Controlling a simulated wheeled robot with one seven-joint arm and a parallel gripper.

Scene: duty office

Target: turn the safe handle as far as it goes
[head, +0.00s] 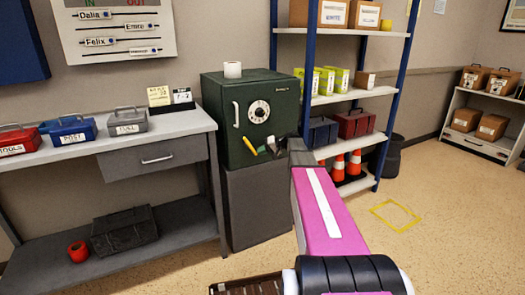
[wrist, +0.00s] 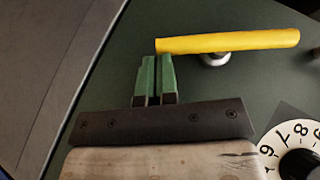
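The dark green safe (head: 228,150) stands on a grey cabinet, with a white dial (head: 259,111) on its door. The dial is partly visible in the wrist view (wrist: 300,155). The yellow safe handle (head: 249,145) is a bar below the dial, slanting down to the right. In the wrist view the handle (wrist: 235,42) lies almost level on a round metal mount. My gripper (head: 263,150) is at the handle's lower right end. Its green fingers (wrist: 156,60) are close together with nothing visible between them. Their tips are by the handle's end; I cannot tell whether they touch it.
A white vertical bar (head: 236,114) is on the safe door's left. A tape roll (head: 232,69) sits on top. A grey workbench (head: 160,128) stands left, and a shelf rack (head: 352,96) with boxes stands close right. Open floor (head: 440,220) lies to the right.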

